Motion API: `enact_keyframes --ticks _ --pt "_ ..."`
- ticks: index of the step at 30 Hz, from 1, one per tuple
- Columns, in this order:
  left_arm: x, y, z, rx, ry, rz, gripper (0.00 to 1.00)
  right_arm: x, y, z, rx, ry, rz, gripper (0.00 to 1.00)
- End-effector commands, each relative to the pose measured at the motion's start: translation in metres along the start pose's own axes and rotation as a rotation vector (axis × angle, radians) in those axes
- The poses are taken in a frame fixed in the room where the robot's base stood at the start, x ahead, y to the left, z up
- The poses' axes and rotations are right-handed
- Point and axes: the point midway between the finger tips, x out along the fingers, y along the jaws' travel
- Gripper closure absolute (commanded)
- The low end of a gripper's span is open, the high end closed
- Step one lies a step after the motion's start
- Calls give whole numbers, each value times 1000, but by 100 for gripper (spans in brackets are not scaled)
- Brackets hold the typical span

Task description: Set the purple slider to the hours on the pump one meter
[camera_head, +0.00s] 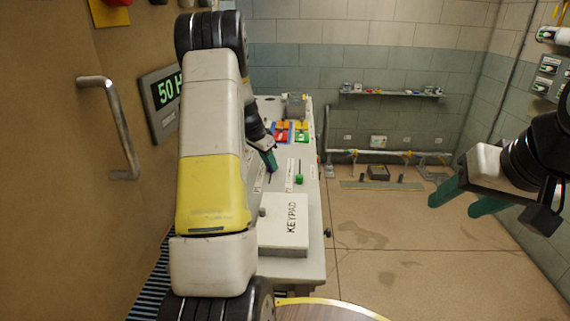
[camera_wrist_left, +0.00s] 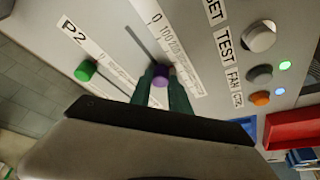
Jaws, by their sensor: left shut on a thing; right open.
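The purple slider knob (camera_wrist_left: 160,75) sits on its track beside a printed scale strip (camera_wrist_left: 172,45) in the left wrist view. My left gripper (camera_head: 270,164) reaches down to the console, and its green fingers are shut on the knob, one on each side. The fingers and my arm hide the knob in the head view. A meter (camera_head: 166,96) on the left wall reads "50 H" in green, with the rest of its face hidden behind my left arm. Its small label is unreadable. My right gripper (camera_head: 454,206) is open and empty, away from the console at right.
A green slider knob (camera_wrist_left: 86,70) stands on the neighbouring track, near a "P2" label. Buttons and lights line the panel at the right of the wrist view. A keypad box (camera_head: 285,222) sits on the console's near end. The floor (camera_head: 420,255) at right is clear.

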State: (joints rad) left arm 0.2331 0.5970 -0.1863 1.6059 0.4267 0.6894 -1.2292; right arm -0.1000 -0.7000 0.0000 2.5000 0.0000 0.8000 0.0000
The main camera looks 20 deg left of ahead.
Motion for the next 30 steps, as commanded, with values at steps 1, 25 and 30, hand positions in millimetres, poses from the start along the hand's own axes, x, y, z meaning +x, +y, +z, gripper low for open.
enact_keyframes --ticks 1,25,30 --pt "3 -11 -9 1 3 -4 100 0 0 0 0 0 0 46" --pt "15 -42 -39 -2 1 -2 55 0 0 0 0 0 0 46" --pt "16 -42 -39 -2 1 -1 55 0 0 0 0 0 0 46"
